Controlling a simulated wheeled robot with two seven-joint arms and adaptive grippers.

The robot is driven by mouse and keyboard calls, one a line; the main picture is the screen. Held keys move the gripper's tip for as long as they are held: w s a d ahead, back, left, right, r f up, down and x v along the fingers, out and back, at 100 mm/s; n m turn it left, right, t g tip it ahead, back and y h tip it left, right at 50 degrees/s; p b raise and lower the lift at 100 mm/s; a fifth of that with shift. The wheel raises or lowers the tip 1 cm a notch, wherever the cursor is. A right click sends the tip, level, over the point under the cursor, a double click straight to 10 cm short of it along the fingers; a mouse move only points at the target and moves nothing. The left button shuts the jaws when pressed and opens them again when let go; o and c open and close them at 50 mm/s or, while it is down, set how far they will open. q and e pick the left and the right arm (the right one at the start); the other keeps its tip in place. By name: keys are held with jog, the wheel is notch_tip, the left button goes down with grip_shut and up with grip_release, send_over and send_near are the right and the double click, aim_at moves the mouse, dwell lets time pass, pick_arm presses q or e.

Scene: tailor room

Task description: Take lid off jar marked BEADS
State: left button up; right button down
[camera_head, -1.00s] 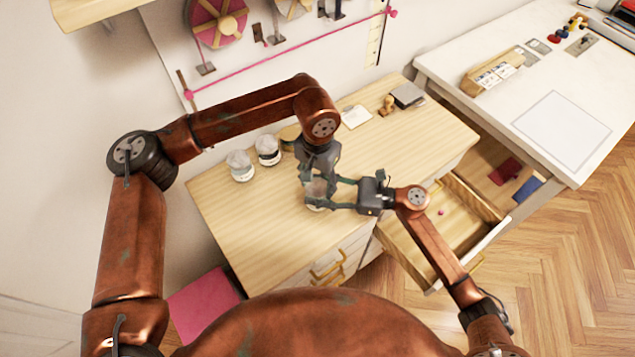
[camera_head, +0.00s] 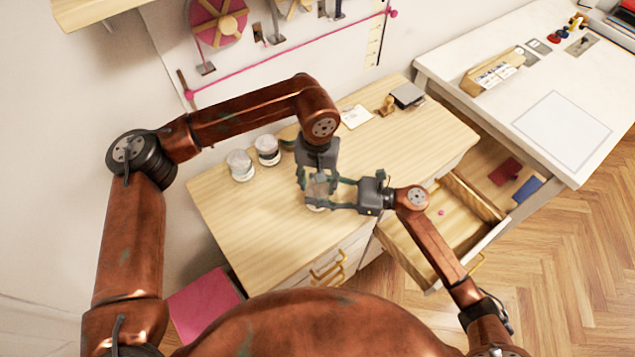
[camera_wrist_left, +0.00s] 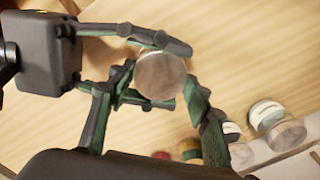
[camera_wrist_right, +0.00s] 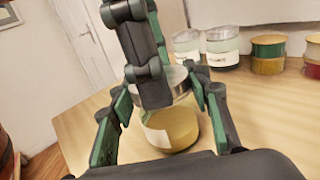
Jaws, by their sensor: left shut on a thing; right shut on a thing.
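A glass jar (camera_wrist_right: 180,130) with yellowish contents and a pale label stands upright on the wooden cabinet top; I cannot read its label. Its round metallic lid (camera_wrist_left: 160,75) sits at the jar's mouth; whether there is a gap under it I cannot tell. My left gripper (camera_head: 318,182) comes down from above and is shut on the lid, its fingers partly hiding it. My right gripper (camera_head: 328,192) reaches in from the right and is shut on the jar, one finger on each side of it.
Two pale-lidded jars (camera_head: 240,165) (camera_head: 267,150) stand behind to the left. Red and green spools (camera_wrist_right: 268,54) show beside them in the right wrist view. A stamp (camera_head: 387,105) and card (camera_head: 356,117) lie farther back. An open drawer (camera_head: 450,215) juts out under my right arm.

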jog(key=shift+f, duration=0.1)
dwell(0.7)
pick_arm(q)
jog(key=o, duration=1.3)
jog(key=shift+r, duration=2.25)
pick_arm(e)
jog(key=c, duration=1)
grip_release()
jog(key=shift+d, duration=0.1)
